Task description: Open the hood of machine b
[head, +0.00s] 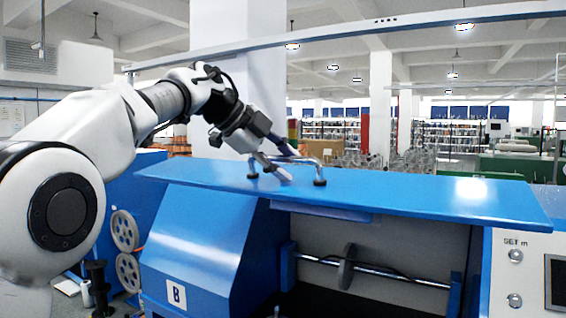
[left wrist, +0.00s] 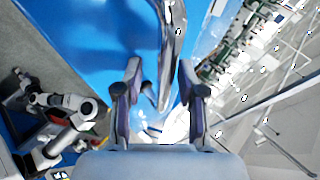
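Machine b is the blue machine (head: 200,255) with a "B" label (head: 177,294) on its front. Its blue hood (head: 430,195) is a wide flat panel that looks nearly level over the machine, with the front bay visible below it. A metal handle (head: 301,161) on dark feet stands on the hood. My left gripper (head: 283,162) is open at the left part of this handle. In the left wrist view, the fingers of my left gripper (left wrist: 160,92) are apart, and the handle (left wrist: 178,45) runs ahead of and between them. Contact cannot be told. My right gripper is not in the head view.
Inside the bay is a metal shaft with a grey pulley (head: 347,267). A white control panel (head: 518,262) is at the right. Reels (head: 125,231) stand at the left. A white jointed arm (left wrist: 65,105), likely my right one, shows low in the left wrist view.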

